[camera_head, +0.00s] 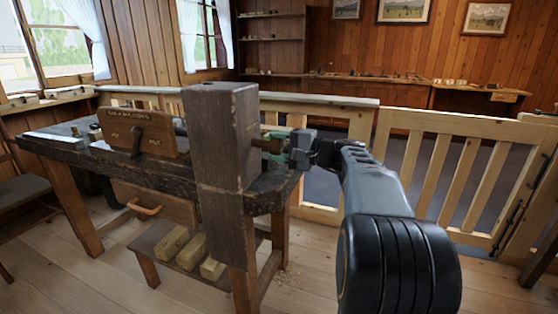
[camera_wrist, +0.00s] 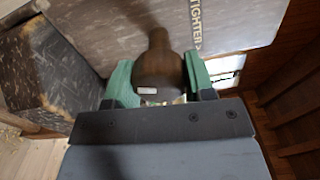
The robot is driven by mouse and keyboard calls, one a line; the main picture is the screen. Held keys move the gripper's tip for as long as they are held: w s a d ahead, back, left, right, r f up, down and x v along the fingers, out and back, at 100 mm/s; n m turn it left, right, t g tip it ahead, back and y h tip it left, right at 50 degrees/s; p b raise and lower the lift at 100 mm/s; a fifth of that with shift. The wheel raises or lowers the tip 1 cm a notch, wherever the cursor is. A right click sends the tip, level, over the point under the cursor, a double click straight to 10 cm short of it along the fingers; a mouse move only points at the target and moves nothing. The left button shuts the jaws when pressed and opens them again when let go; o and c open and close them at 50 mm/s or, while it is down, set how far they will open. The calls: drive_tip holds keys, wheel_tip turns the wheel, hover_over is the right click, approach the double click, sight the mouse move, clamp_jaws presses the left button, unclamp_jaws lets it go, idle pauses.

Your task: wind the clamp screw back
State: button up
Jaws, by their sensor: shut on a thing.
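The clamp screw's dark turned handle (camera_wrist: 158,66) sits between the two green fingers of my gripper (camera_wrist: 160,90) in the wrist view. My gripper is shut on it, with a finger on each side. In the head view my gripper (camera_head: 282,146) reaches the right side of a thick upright wooden post (camera_head: 222,130), where a short brown part of the screw (camera_head: 266,145) shows. In the wrist view the face beyond the handle (camera_wrist: 120,25) bears lettering ending in "TIGHTER >". The screw's thread is hidden.
The dark workbench (camera_head: 75,155) carries a wooden block with a sign (camera_head: 138,130). A low stool (camera_head: 165,240) with several wooden blocks stands below. A slatted wooden fence (camera_head: 450,165) runs behind my arm.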

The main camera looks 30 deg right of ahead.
drive_tip(key=n+b, duration=0.6)
drive_tip(key=b, duration=0.1)
drive_tip(key=shift+a+f+n, duration=0.15)
drive_tip(key=shift+n, duration=0.15)
drive_tip(key=n+b, duration=0.2)
drive_tip(key=n, duration=0.1)
drive_tip(key=shift+r+n, duration=0.2)
drive_tip(key=shift+n, duration=0.1)
drive_tip(key=n, duration=0.3)
drive_tip(key=shift+r+n+b, duration=0.1)
drive_tip(key=shift+n+b, duration=0.2)
drive_tip(key=shift+b, duration=0.05)
drive_tip(key=shift+n, duration=2)
drive_tip(key=o, duration=0.5)
drive_tip(key=shift+c, duration=0.2)
drive_tip(key=shift+o, duration=0.8)
drive_tip(key=shift+w+a, duration=0.1)
drive_tip(key=shift+a, duration=0.05)
drive_tip(key=o, duration=0.3)
drive_tip(key=shift+d, duration=0.2)
